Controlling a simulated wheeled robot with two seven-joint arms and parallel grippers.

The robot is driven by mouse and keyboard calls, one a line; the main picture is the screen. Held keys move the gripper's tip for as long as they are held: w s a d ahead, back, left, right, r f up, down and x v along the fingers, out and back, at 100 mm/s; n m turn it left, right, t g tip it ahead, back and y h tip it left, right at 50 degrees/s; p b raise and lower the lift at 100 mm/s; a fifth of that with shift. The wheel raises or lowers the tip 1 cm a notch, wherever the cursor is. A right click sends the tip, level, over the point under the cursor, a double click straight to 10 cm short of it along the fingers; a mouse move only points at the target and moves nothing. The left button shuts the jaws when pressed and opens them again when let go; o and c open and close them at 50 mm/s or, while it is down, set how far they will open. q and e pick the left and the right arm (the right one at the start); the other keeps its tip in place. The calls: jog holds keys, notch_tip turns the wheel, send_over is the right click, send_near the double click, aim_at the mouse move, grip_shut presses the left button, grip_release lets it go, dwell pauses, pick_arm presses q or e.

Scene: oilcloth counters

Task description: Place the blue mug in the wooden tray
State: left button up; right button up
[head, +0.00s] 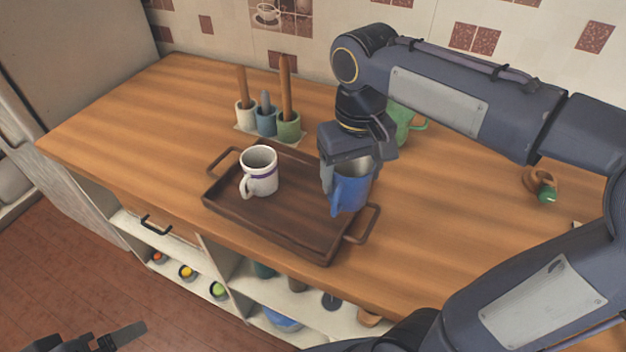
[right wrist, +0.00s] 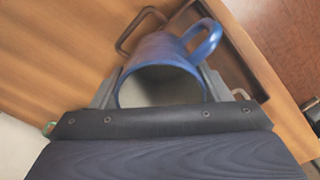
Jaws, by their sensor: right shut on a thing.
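The blue mug (head: 350,192) is upright, with my right gripper (head: 347,172) shut on it from above. In the head view it appears over the right part of the wooden tray (head: 283,238); whether it touches the tray floor I cannot tell. The blue mug (right wrist: 160,55) also shows between the fingers in the right wrist view, its handle toward the far side. The dark tray has a handle at each end. My left gripper (head: 118,338) is at the lower left edge of the head view, far from the tray; its jaws are not clear.
Behind the tray are several small cups with wooden sticks (head: 288,125). A green mug (head: 402,125) is partly hidden behind my right arm. A wooden ring-shaped item (head: 540,182) lies at right.

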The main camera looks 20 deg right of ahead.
jog(key=shift+w+a+f, duration=0.45)
jog(key=shift+w+f, duration=0.85)
jog(key=shift+f, duration=0.45)
jog(key=shift+w+a+f, duration=0.4)
jog(key=shift+w+f, duration=0.9)
jog(key=shift+f, duration=0.45)
jog(key=shift+w+a+f, duration=0.45)
jog(key=shift+w+f, duration=0.85)
jog(key=shift+f, duration=0.45)
jog(key=shift+f, duration=0.25)
jog(key=o, duration=1.2)
jog(key=shift+c, duration=0.2)
jog(key=shift+r, duration=0.1)
